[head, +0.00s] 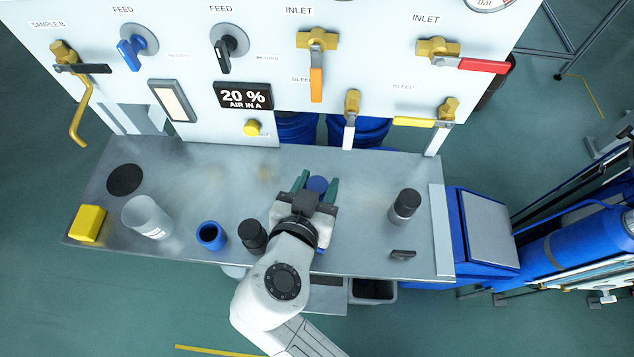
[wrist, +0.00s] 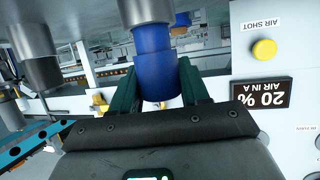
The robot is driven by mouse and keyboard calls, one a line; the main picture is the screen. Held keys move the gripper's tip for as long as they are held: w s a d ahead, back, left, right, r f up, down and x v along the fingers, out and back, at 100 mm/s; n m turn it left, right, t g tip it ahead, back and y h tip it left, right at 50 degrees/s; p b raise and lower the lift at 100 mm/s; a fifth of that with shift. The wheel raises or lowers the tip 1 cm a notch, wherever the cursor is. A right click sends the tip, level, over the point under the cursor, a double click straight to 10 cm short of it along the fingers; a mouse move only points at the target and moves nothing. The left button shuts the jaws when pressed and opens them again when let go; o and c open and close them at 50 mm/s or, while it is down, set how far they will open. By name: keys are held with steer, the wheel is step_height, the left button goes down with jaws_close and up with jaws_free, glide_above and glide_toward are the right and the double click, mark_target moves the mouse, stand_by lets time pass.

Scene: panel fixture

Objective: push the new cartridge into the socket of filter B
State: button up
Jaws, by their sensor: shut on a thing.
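The blue cartridge (head: 317,184) is between the fingers of my gripper (head: 316,188), over the middle of the bench. In the wrist view, which is upside down, my gripper (wrist: 155,95) is shut on the blue cartridge (wrist: 157,70). A grey metal cylinder (wrist: 145,11), apparently the socket body, is in line with the cartridge's far end and looks to meet it. I cannot tell how deep the cartridge sits in it. My gripper and arm hide this socket in the head view. No filter letter is readable.
On the bench (head: 345,255) stand a dark-capped cylinder (head: 405,205), a black cylinder (head: 252,235), a blue cup (head: 211,235), a clear bowl (head: 147,217) and a yellow block (head: 88,223). A small dark piece (head: 402,254) lies front right. The valve panel (head: 200,125) rises behind.

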steer(key=shift+f+b, duration=0.95)
steer(key=shift+f, duration=0.1)
steer(key=o, duration=1.2)
steer(key=shift+o, duration=0.2)
